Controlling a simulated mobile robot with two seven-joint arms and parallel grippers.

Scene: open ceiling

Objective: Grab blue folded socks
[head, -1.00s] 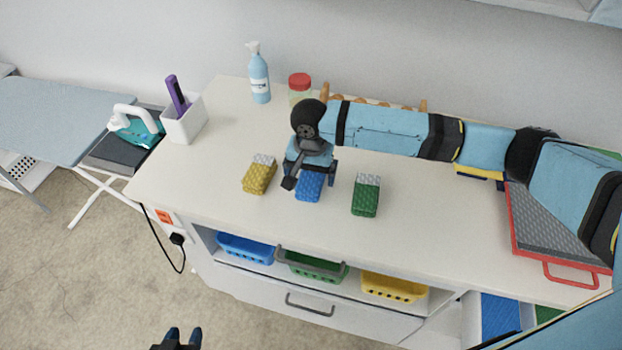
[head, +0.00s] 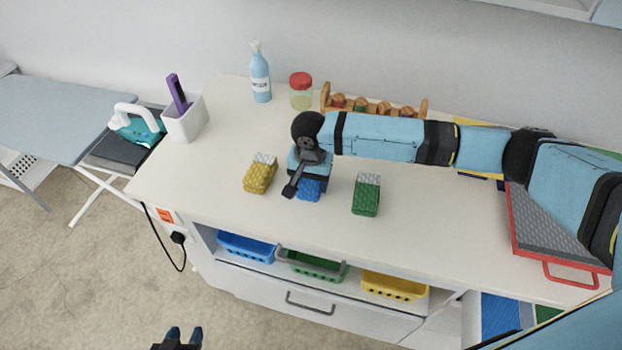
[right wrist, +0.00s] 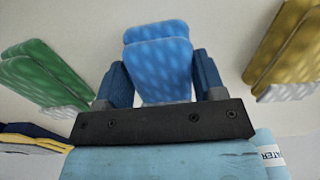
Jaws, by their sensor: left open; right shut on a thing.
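The blue folded socks (head: 309,189) are on the white counter, mostly hidden under my right gripper (head: 308,184) in the head view. In the right wrist view the blue folded socks (right wrist: 158,65) sit between the two fingers of the right gripper (right wrist: 158,80), which is shut on them. I cannot tell whether they are lifted off the counter. My left gripper (head: 183,338) is open and empty at the bottom edge of the head view, low over the floor and away from the counter.
Yellow folded socks (head: 259,175) lie left of the blue ones, green folded socks (head: 366,196) to the right. A spray bottle (head: 260,75), a jar (head: 301,92) and a wooden rack (head: 375,108) stand behind. Blue (head: 246,246), green (head: 312,266) and yellow (head: 394,287) baskets sit on the shelf below.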

